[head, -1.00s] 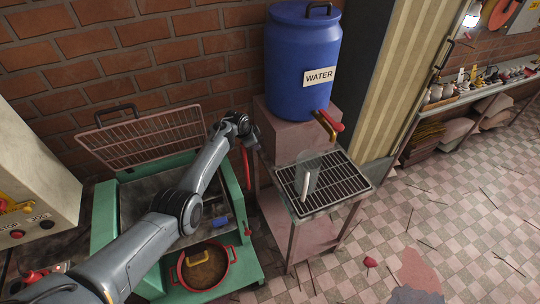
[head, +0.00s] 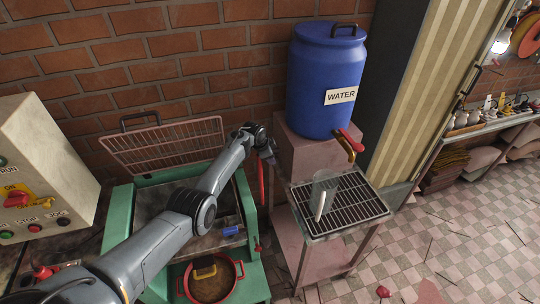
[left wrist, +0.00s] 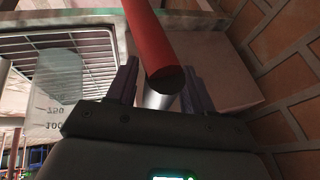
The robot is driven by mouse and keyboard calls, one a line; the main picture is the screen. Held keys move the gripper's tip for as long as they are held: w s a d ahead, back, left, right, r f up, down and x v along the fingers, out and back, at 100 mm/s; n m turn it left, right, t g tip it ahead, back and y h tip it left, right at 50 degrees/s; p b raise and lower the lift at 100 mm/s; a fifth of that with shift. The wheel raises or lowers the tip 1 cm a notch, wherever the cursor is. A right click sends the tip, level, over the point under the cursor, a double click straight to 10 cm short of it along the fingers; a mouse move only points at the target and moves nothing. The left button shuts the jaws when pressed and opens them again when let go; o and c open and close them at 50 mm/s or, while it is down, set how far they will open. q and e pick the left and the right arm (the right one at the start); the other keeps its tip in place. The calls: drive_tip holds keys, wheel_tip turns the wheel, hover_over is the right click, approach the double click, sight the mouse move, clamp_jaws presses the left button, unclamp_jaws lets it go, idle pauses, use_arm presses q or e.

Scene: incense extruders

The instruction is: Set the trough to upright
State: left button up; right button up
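The trough (head: 178,192) appears to be the dark metal basin inside the green machine frame (head: 118,212) on the left of the head view. Its exact tilt is hard to tell. A red lever handle (head: 262,182) stands at the machine's right side. My left gripper (head: 272,158) is near the top of this handle. In the left wrist view its fingers (left wrist: 160,92) are apart, with a red handle (left wrist: 155,38) and a bare metal rod below it showing between them. I see gaps beside the handle, and cannot tell whether a finger touches it. My right gripper is not in view.
A wire guard (head: 165,146) is raised behind the basin. A red pot (head: 212,284) sits low at the machine's front. Right of the handle stand a blue water barrel (head: 328,85) and a grated stand (head: 350,207) with a clear measuring jug (head: 324,192). A control box (head: 45,160) is at left.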

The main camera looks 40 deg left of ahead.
use_arm(q)
drive_tip(key=shift+d+r, duration=0.1)
drive_tip(key=shift+r, duration=0.05)
drive_tip(key=shift+s+r+p, duration=0.15)
drive_tip(key=shift+r+p, duration=0.25)
drive_tip(key=shift+r, duration=0.05)
drive_tip(key=p+v, duration=0.2)
drive_tip(key=v, duration=0.7)
drive_tip(key=shift+s+r+p, duration=0.25)
drive_tip(key=shift+s+p, duration=0.05)
